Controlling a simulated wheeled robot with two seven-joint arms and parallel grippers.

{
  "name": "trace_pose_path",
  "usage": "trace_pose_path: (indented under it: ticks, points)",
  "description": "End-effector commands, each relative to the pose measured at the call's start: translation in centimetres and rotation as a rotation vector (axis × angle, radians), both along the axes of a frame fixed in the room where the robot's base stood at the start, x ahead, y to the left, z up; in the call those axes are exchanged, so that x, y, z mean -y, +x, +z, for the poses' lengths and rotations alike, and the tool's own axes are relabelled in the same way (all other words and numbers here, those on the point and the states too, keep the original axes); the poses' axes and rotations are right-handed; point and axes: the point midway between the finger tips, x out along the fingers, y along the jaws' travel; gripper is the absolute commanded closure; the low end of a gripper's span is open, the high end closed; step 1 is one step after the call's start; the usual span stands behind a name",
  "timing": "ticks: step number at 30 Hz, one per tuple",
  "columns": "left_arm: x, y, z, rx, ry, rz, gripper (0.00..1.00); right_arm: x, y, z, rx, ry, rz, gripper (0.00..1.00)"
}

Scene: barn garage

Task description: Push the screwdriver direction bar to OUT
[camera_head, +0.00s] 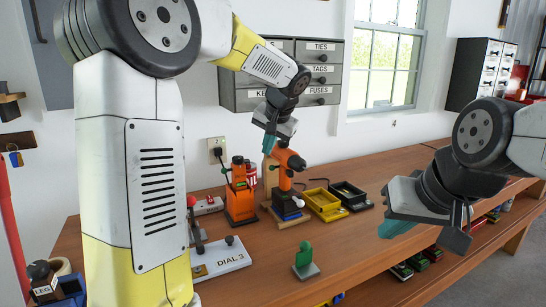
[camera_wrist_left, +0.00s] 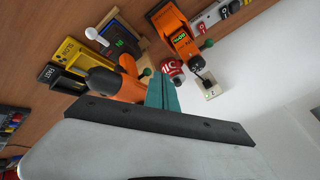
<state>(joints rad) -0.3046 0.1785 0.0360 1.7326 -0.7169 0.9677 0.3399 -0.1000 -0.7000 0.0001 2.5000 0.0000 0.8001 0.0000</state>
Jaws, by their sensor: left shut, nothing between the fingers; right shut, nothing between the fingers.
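The orange electric screwdriver (camera_head: 285,178) stands upright on a stand with a dark blue base, at the back of the wooden bench. My left gripper (camera_head: 268,143) is shut and empty, its teal fingertips beside the upper left of the screwdriver's head. The direction bar is too small or hidden to make out. My right gripper (camera_head: 396,228) is shut and empty, over the bench's front edge at the right.
A second orange device (camera_head: 240,195) stands just left of the screwdriver. Yellow (camera_head: 324,204) and black (camera_head: 351,196) trays lie to its right. A white DIAL 3 plate (camera_head: 222,260) and a green piece (camera_head: 304,258) are nearer. Grey drawers (camera_head: 240,92) hang above. The bench's right part is clear.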

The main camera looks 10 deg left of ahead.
Motion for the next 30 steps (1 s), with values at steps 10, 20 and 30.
trace_pose_path:
  ticks: [10, 20, 30]
  points:
    - [0.6, -1.0, 1.7, -0.001, -0.001, 0.001, 1.0, 0.0, 0.0, 0.0, 0.0, 0.0, 0.0, 1.0]
    - [0.0, -2.2, 1.9, -0.003, -0.021, 0.005, 1.0, 0.0, 0.0, 0.0, 0.0, 0.0, 0.0, 1.0]
    - [-3.4, -17.1, 0.7, -0.025, -0.298, 0.043, 1.0, 0.0, 0.0, 0.0, 0.0, 0.0, 0.0, 1.0]
